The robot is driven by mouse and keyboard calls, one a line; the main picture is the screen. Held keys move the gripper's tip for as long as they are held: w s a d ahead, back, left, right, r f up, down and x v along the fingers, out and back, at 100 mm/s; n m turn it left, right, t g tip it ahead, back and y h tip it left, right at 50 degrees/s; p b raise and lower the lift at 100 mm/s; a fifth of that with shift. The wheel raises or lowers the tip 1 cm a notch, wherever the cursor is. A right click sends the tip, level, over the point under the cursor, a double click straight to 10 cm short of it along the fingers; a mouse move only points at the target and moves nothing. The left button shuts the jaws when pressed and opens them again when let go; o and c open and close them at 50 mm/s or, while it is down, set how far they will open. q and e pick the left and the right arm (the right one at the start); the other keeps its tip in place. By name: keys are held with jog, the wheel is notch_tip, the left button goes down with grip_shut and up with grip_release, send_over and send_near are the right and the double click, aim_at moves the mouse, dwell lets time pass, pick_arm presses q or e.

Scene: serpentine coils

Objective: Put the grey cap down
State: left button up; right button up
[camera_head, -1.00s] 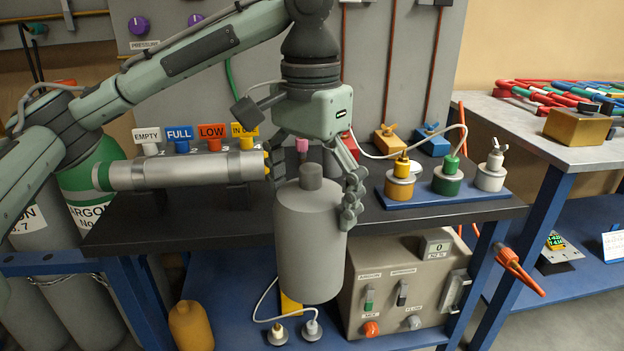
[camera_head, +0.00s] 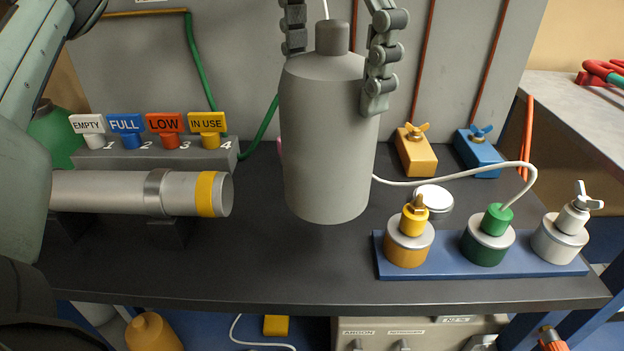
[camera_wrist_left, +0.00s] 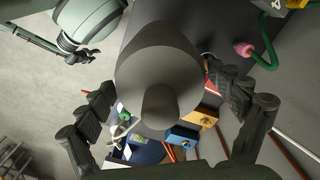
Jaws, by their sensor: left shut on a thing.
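The grey cap (camera_head: 326,150) is a large upright cylinder with sloped shoulders and a short knob on top. My left gripper (camera_head: 337,72) is shut on it, with fingers on both sides of its upper part. The cap appears over the black tabletop (camera_head: 290,262), between the silver tube and the blue tray; I cannot tell whether its base touches. In the left wrist view, the cap (camera_wrist_left: 160,60) fills the middle between the fingers and hides what lies beneath. My right gripper (camera_wrist_left: 80,50) shows small at upper left there; its opening is unclear.
A silver tube (camera_head: 110,192) with a yellow band lies left. Tags (camera_head: 125,124) stand behind it. Orange (camera_head: 415,155) and blue (camera_head: 478,150) blocks sit farther back. The front middle tabletop is clear.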

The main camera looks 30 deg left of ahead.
pick_arm(q)
jog(key=shift+w+f, duration=0.15)
jog(key=shift+f, duration=0.15)
notch_tip(320, 180, down, 9)
jog(key=shift+f, duration=0.2)
jog(key=o, duration=1.2)
